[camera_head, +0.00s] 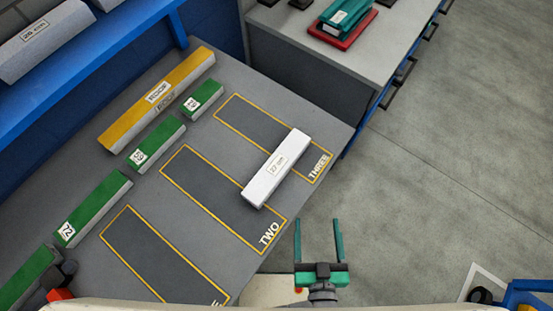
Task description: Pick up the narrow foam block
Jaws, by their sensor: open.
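A narrow white block (276,170) with a small label lies on the grey table. It is the only white block on the table top and looks like the foam block, though its material cannot be told for sure. It lies slanted, one end over the outlined area marked THREE and the other over the edge of the area marked TWO. My gripper (318,224) is open and empty. It shows below and right of the block, apart from it, against the floor past the table's edge. Its two teal fingers point up in the picture.
Several green blocks (155,146) and a long yellow block (158,97) line the table's left side. A blue shelf (95,78) bears a pale grey block (42,42). A counter (372,62) with teal and red items stands behind. Open floor (440,180) lies right.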

